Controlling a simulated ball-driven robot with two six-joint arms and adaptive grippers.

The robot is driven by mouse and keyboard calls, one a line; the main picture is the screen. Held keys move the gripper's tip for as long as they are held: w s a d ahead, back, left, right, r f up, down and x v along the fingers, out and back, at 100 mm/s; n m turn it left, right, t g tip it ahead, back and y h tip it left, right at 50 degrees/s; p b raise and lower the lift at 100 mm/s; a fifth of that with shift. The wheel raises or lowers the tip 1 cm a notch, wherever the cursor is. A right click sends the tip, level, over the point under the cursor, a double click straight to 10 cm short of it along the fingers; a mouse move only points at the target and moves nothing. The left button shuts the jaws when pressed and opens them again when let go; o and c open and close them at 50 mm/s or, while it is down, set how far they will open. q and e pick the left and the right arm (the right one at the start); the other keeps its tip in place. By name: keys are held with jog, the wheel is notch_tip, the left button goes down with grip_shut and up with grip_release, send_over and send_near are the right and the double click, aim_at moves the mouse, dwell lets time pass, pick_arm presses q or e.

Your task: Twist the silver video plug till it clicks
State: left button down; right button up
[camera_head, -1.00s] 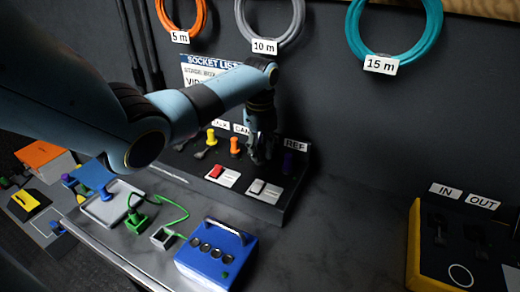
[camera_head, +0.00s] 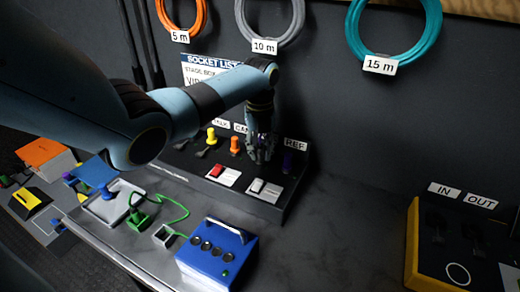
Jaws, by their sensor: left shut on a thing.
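My left gripper (camera_head: 262,152) reaches down onto the black sloped panel (camera_head: 215,187) at the back of the bench. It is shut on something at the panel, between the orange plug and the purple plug. The silver video plug cannot be made out; the fingers cover that spot. A yellow plug (camera_head: 211,136) and an orange plug (camera_head: 235,145) stand in the panel to the left. My right gripper is not in view.
A red switch (camera_head: 217,170) and a pale switch (camera_head: 257,185) sit on the panel front. A blue box (camera_head: 216,256) stands nearer. A grey tray (camera_head: 113,207) and green plug (camera_head: 138,218) lie left. A yellow-edged IN/OUT box (camera_head: 413,245) is at right. Bench between is clear.

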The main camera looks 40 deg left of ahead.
pick_arm(q)
jog(key=shift+m, duration=0.9)
jog(key=shift+m, duration=0.4)
jog(key=c, duration=1.1)
grip_release()
notch_tip(320, 180, up, 12)
